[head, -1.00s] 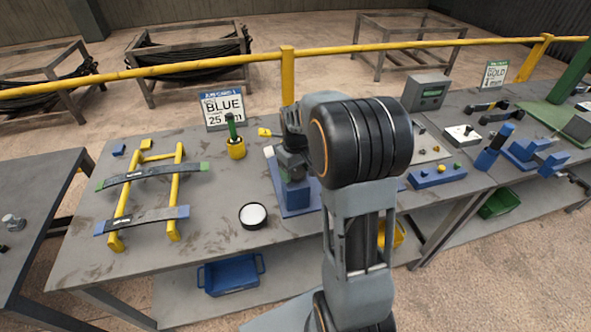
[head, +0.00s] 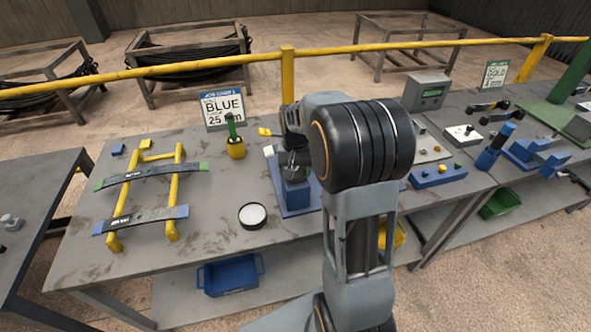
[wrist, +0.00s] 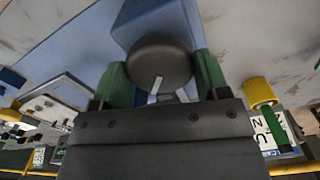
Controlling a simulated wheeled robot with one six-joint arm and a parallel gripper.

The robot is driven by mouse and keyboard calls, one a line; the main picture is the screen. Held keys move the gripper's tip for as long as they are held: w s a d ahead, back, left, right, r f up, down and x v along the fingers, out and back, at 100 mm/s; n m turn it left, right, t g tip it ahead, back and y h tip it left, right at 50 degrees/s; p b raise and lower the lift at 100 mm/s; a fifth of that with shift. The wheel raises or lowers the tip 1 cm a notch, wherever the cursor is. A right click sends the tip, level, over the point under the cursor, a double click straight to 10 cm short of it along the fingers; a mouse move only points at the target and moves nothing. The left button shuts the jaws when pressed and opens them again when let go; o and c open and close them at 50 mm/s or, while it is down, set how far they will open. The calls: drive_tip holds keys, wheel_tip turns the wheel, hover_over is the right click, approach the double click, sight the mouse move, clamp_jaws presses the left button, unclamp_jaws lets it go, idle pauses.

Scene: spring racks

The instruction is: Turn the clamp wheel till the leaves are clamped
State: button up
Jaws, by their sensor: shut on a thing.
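The clamp wheel (wrist: 158,62) is a dark round knob with a pale mark on its face, seen close up in the wrist view. My gripper (wrist: 160,82) has its green fingertips on either side of the wheel and is shut on it. The blue clamp (head: 296,197) stands on the bench in the head view, below my gripper, partly hidden by my arm. Whether leaves sit in its jaws cannot be seen. Two dark leaves, one with green ends (head: 150,175) and one with blue ends (head: 143,220), lie across a yellow rack (head: 174,195) at the left.
A black-rimmed round dish (head: 253,216) lies left of the clamp's front. A yellow pot with a green handle (head: 236,148) and a BLUE 25 sign (head: 222,108) stand behind. A blue button box (head: 438,176) is to the right. A yellow rail (head: 200,66) runs behind the bench.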

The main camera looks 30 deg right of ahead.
drive_tip(key=shift+m, duration=0.5)
drive_tip(key=o, duration=0.9)
drive_tip(key=shift+r, duration=0.1)
wheel_tip(320, 180, up, 14)
drive_tip(key=shift+f, duration=0.15)
idle(0.6)
drive_tip(key=s+a+f+n+t, duration=0.1)
drive_tip(key=s+a+f+n, duration=0.1)
drive_tip(key=s, duration=0.3)
drive_tip(key=s+a+f+n+t, duration=0.1)
drive_tip(key=s+a+f+n, duration=0.1)
drive_tip(key=s+a, duration=0.2)
drive_tip(key=s+a+f+n+t, duration=0.2)
drive_tip(key=s+a, duration=0.1)
drive_tip(key=s, duration=0.4)
drive_tip(key=shift+a+f, duration=0.15)
